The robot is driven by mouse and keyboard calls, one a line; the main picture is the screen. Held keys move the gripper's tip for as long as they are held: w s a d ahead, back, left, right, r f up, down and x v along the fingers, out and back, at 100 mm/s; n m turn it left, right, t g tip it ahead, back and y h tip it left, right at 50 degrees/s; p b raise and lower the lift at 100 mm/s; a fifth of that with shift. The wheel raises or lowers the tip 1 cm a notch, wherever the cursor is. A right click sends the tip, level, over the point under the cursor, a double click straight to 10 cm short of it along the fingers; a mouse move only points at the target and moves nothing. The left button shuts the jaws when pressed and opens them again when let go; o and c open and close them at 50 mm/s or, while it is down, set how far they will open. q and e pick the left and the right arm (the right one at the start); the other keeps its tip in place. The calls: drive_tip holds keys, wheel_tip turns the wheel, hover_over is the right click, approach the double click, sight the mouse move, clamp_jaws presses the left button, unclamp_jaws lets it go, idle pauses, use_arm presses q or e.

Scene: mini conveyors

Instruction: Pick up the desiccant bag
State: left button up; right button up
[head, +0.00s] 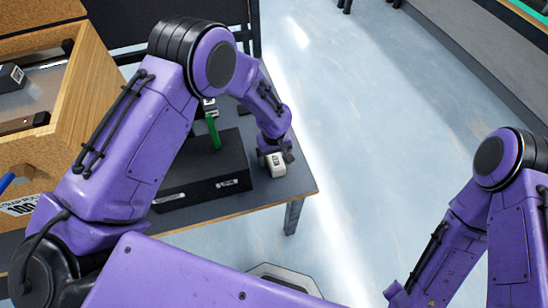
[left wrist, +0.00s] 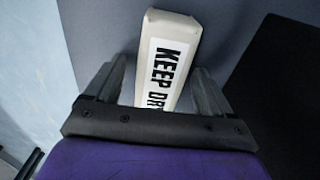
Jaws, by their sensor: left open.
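The desiccant bag (head: 277,164) is a small white block-like pack on the dark table, close to its right edge. In the left wrist view the bag (left wrist: 172,50) carries a white label with "KEEP DRY" in black letters. My left gripper (head: 274,154) is right at the bag, pointing down over it. In the left wrist view the open fingers of my left gripper (left wrist: 158,85) stand on either side of the bag's near end, with gaps between fingers and bag. The near end of the bag is hidden behind the gripper's palm. My right gripper is outside the frames.
A black box (head: 205,178) with small white labels stands just left of the bag, with a green strip (head: 213,132) behind it. A wooden crate (head: 92,85) is at the far left. The table's edge (head: 255,208) runs close in front; open floor lies to the right.

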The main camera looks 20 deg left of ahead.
use_arm(q)
drive_tip(key=c, duration=1.1)
